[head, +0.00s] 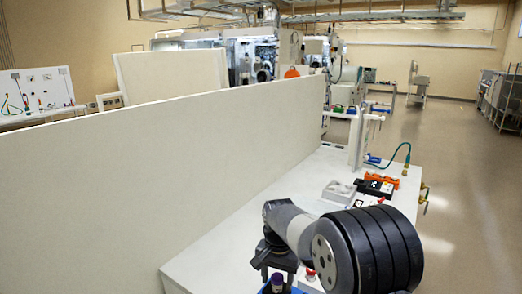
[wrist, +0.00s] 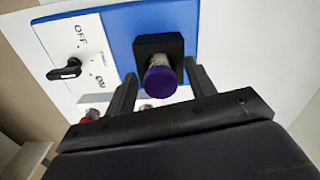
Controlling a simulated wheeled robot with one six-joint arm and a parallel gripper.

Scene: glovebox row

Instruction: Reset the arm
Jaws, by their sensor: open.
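My gripper (wrist: 160,70) is open in the wrist view, its two dark fingers apart. A vial with a purple cap (wrist: 160,81) shows between the fingers, standing in a black block (wrist: 146,46) on a blue plate (wrist: 112,26). I cannot tell whether a finger touches it. In the head view my gripper (head: 274,262) points down at the bottom of the picture, by the purple cap (head: 277,281). My arm hides part of the bench there.
A rotary switch (wrist: 67,71) marked OFF and ON sits beside the blue plate. A tall white partition (head: 150,150) runs along the left of the white bench (head: 215,250). A grey tray (head: 338,192) and orange parts (head: 382,180) lie farther back. Open floor (head: 455,190) is at right.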

